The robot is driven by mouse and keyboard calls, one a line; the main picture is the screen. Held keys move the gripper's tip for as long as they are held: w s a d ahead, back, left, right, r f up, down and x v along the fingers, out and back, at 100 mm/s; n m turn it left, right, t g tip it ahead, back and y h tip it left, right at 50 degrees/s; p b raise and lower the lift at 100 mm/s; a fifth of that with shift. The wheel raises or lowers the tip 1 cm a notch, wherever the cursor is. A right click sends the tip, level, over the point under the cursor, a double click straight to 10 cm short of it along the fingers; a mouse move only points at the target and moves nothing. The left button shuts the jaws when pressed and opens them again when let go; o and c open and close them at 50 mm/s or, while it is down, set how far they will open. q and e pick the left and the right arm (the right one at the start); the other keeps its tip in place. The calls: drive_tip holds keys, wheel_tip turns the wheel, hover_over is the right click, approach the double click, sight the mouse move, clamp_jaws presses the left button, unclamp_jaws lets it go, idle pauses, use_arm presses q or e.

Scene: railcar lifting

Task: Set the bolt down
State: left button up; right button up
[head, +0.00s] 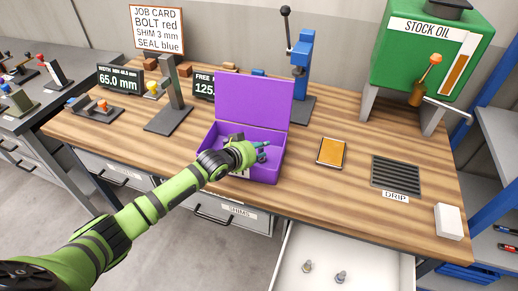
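My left gripper (263,151) reaches into an open purple case (253,98) from its front left. Its teal fingertips are small and low in the case, and I cannot tell whether they are open or shut, or whether a bolt is between them. A dark grey part (236,137) shows in the case behind my wrist. Two grey bolts, one on the left (307,266) and one on the right (341,277), stand apart in the open white drawer (376,262). My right gripper is not in view.
A job card (157,29) reads bolt red, shim 3 mm, seal blue. A blue press (302,58) stands behind the case. An orange-topped pad (332,152), a drip grate (396,174) and a white block (448,221) lie to the right, with bare wood between them.

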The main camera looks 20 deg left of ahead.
use_arm(q)
drive_tip(key=shift+s+f, duration=0.3)
drive_tip(key=shift+f, duration=0.3)
drive_tip(key=shift+s+r+p, duration=0.1)
drive_tip(key=shift+r+p, duration=0.35)
drive_tip(key=shift+r, duration=0.25)
drive_tip(key=b+v, duration=0.1)
drive_tip(key=v, duration=1)
drive_tip(key=shift+r+b, duration=0.4)
drive_tip(key=shift+r, duration=0.15)
drive_tip(key=shift+s+a, duration=0.1)
drive_tip(key=shift+a, duration=0.1)
